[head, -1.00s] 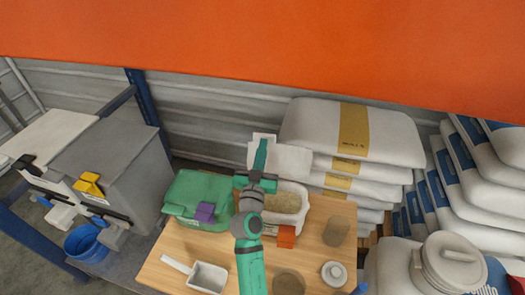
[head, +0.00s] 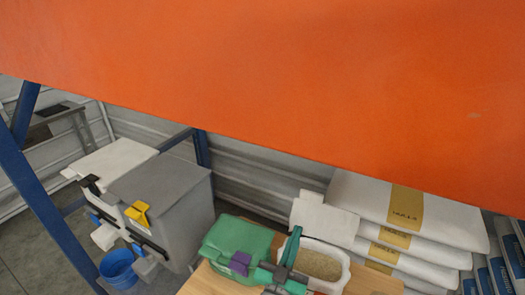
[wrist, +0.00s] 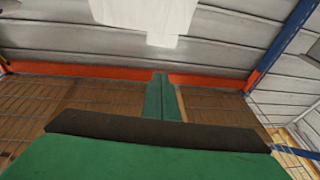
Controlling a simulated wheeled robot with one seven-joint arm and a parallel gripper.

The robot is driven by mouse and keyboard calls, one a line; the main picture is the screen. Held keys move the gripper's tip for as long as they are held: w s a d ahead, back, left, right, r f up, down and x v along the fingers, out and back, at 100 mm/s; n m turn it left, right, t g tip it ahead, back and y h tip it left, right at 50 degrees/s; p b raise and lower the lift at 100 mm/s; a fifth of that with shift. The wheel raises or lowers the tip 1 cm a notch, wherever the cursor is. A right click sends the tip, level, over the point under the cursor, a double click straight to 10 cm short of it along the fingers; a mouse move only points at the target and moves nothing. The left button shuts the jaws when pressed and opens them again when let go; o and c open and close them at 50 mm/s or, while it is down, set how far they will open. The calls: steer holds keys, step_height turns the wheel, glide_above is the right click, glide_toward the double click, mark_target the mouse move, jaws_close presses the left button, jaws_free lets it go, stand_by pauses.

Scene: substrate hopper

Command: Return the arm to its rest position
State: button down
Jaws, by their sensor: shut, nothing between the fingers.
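My gripper (head: 291,246) is at the bottom of the head view, over the wooden table (head: 375,284) and in front of the white tub. Its green fingers are together with nothing between them. In the wrist view the shut fingers (wrist: 162,98) point toward the corrugated wall and an orange beam. Most of my arm is below the lower edge of the head view.
A white tub (head: 345,267) of grainy material and a green bag (head: 235,238) with a purple clip (head: 240,263) stand close to my gripper. A grey hopper (head: 180,205), a blue bucket (head: 117,267) and stacked sacks (head: 425,205) flank the table. A large orange beam (head: 270,80) crosses above.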

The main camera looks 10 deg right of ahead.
steer(key=s+a+f+n+g+y, duration=0.1)
steer(key=s+a+f+n+y, duration=0.15)
steer(key=s+a+f, duration=0.35)
steer(key=s+a+f+n+y, duration=0.2)
steer(key=s+a+f+y, duration=0.2)
steer(key=s+f, duration=0.5)
steer(key=s+a+g+y, duration=0.1)
steer(key=s+a, duration=0.1)
steer(key=s, duration=0.9)
steer(key=s+a+n+y, duration=0.1)
steer(key=s+a+y, duration=0.1)
steer(key=s, duration=0.9)
steer(key=shift+s+a+g, duration=0.15)
steer(key=shift+a+g, duration=0.25)
steer(key=shift+s+y, duration=0.1)
steer(key=shift+y, duration=0.15)
